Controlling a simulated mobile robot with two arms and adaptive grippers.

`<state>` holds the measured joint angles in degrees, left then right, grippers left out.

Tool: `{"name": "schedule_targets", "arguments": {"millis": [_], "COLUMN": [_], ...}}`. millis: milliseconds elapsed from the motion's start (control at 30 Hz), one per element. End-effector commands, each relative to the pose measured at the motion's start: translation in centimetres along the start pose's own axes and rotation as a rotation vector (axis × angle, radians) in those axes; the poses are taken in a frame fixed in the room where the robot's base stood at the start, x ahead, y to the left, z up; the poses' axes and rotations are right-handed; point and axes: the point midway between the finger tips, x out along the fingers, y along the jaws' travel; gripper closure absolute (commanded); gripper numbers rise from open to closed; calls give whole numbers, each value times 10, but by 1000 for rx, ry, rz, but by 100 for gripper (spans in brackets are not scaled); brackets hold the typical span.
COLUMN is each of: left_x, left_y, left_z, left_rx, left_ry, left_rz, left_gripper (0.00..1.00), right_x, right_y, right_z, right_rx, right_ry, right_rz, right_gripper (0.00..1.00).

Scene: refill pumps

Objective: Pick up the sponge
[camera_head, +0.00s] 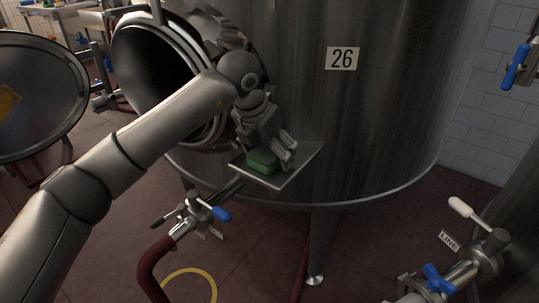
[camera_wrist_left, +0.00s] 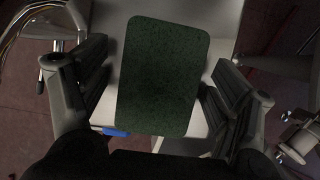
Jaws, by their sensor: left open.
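The sponge (camera_head: 262,161) is a green block lying on a small metal shelf (camera_head: 300,165) on the side of the tank marked 26. My left gripper (camera_head: 283,158) is at the shelf, over and beside the sponge, with its fingers pointing down. In the left wrist view the sponge (camera_wrist_left: 160,75) shows as a dark green rounded rectangle between the two open fingers of my left gripper (camera_wrist_left: 158,95). My right gripper is in neither view.
The large steel tank (camera_head: 390,110) stands right behind the shelf. Its open round hatch (camera_head: 155,75) is to the left. A valve with a blue handle (camera_head: 221,213) and a red hose (camera_head: 150,268) are below the shelf. Another valve (camera_head: 438,279) is at lower right.

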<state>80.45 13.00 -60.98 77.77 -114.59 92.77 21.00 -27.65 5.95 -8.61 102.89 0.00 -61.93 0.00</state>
Motion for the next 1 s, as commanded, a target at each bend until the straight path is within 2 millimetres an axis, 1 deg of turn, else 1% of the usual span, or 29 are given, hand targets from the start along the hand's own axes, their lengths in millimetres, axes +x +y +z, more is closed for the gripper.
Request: {"name": "schedule_targets", "arguments": {"millis": [400, 433, 533, 700, 800, 1000], "left_x": [1, 1, 1, 1, 2, 3], "left_y": [0, 0, 0, 0, 0, 0], "left_z": [0, 0, 0, -1, -1, -2], "left_rx": [0, 0, 0, 0, 0, -1], "left_ry": [0, 0, 0, 1, 3, 5], "left_rz": [0, 0, 0, 0, 1, 1], "left_gripper": [17, 18, 31, 46, 50, 51], "right_x": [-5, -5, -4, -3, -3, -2], "right_y": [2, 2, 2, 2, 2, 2], "right_z": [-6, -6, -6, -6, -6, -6], "right_rx": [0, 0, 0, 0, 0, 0], "right_ry": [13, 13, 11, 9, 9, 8], "right_rz": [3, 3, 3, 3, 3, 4], "right_gripper": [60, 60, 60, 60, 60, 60]}}
